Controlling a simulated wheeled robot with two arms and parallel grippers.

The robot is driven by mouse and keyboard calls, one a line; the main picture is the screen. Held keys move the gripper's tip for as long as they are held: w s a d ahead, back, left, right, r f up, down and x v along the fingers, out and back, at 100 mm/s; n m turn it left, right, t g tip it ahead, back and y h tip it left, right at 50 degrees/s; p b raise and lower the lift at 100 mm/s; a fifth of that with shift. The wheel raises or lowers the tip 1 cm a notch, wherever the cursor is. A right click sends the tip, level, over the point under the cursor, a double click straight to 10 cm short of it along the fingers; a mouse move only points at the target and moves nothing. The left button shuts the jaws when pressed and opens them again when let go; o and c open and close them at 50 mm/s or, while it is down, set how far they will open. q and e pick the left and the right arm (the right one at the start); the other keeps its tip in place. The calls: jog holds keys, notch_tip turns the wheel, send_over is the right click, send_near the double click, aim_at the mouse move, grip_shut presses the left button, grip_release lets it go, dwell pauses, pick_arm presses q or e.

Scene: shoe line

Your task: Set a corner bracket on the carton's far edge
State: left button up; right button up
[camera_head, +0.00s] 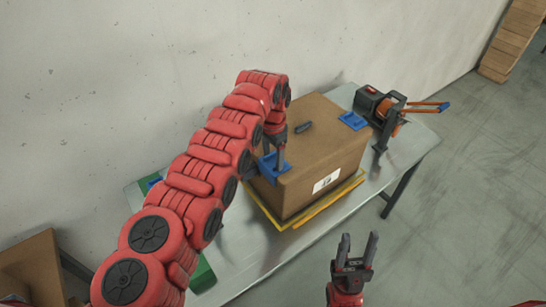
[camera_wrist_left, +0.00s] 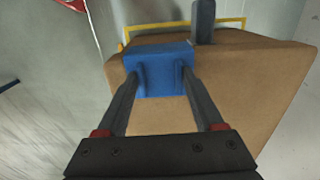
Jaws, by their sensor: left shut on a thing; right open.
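A brown carton (camera_head: 318,160) with a white label stands on the table. My left gripper (camera_head: 273,153) is shut on a blue corner bracket (camera_head: 268,172) at the carton's left top edge. The left wrist view shows this bracket (camera_wrist_left: 158,68) between both fingers, over the carton (camera_wrist_left: 240,75); whether it rests fully on the edge I cannot tell. Another blue bracket (camera_head: 353,120) sits on the carton's right top edge. My right gripper (camera_head: 356,252) is open and empty, in front of the table.
A yellow frame (camera_head: 303,215) shows around the carton's base. A black and orange tool (camera_head: 390,113) with long handles stands at the table's right end. A green mat (camera_head: 203,275) lies left, partly behind my left arm.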

pick_arm(q)
jog(key=shift+f+b, duration=0.15)
jog(key=shift+b, duration=0.3)
dwell(0.5)
jog(key=o, duration=1.4)
jog(key=shift+r, duration=2.5)
jog(key=shift+r+p, duration=0.45)
jog(key=shift+r, duration=0.6)
